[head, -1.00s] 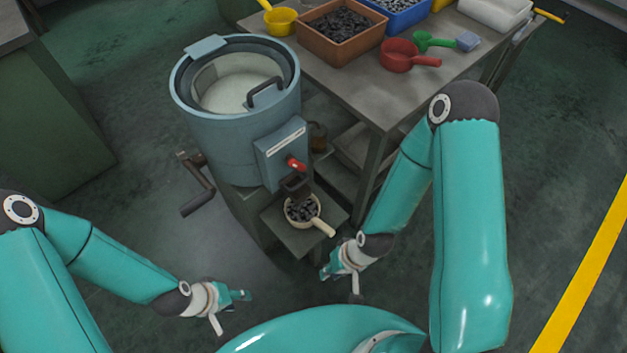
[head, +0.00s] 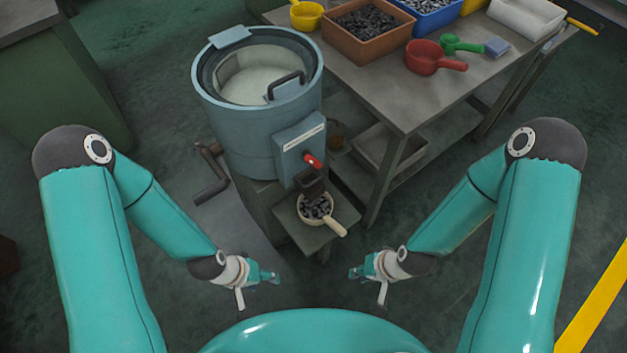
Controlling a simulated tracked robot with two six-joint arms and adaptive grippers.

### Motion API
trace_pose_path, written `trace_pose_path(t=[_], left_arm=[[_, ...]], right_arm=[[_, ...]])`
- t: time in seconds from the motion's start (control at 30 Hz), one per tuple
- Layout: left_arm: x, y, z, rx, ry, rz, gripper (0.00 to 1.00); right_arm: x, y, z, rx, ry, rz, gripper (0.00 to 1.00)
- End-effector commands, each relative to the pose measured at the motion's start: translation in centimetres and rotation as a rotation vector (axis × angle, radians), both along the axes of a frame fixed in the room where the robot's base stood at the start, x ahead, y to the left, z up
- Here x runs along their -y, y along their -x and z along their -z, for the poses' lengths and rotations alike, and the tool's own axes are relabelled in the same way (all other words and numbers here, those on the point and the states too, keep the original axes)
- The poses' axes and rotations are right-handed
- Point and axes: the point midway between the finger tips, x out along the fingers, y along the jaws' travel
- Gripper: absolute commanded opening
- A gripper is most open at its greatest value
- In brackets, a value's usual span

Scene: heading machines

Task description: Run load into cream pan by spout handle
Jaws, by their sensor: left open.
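The cream pan (head: 328,217) sits on a small shelf under the machine's dark spout (head: 310,182), with dark pieces (head: 315,206) in its bowl and its handle pointing to the lower right. The red spout handle (head: 313,161) is on the front of the blue-grey drum machine (head: 240,120), above the pan. My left gripper (head: 268,276) is open and empty, below and left of the pan. My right gripper (head: 357,272) is near the pan handle's end, below and right of it, apart from it. It looks empty; its finger gap is too small to tell.
The bench (head: 400,105) at upper right bears a brown bin (head: 368,46) of dark pieces, a blue bin (head: 428,20), a red scoop (head: 430,60), a green scoop (head: 460,44) and a yellow pan (head: 306,15). A crank (head: 210,180) juts from the machine's left. Floor between my grippers is clear.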

Motion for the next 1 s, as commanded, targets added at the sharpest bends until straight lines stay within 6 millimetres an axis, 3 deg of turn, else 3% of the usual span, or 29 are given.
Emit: trace_pose_path(t=[0.07,0.3,0.43,0.6,0.8,1.0], left_arm=[[0.0,0.0,2.5,0.000,0.000,0.000,0.56],[0.0,0.0,10.9,-0.001,0.000,0.000,0.56],[0.0,0.0,15.6,-0.001,0.000,0.000,0.56],[0.0,0.0,20.1,-0.001,0.000,0.000,0.56],[0.0,0.0,22.2,0.000,0.000,0.000,0.56],[0.0,0.0,22.3,0.000,0.000,0.000,0.56]], right_arm=[[1.5,-1.5,1.8,0.051,-0.010,0.056,0.23],[1.5,-9.3,4.5,0.307,-0.175,0.329,0.23],[1.0,-12.9,4.0,0.436,-0.366,0.475,0.23],[0.0,-15.4,1.9,0.520,-0.636,0.594,0.23],[-0.6,-16.0,-0.3,0.535,-0.833,0.642,0.23],[-1.4,-17.0,-0.8,0.532,-0.869,0.648,0.23]])
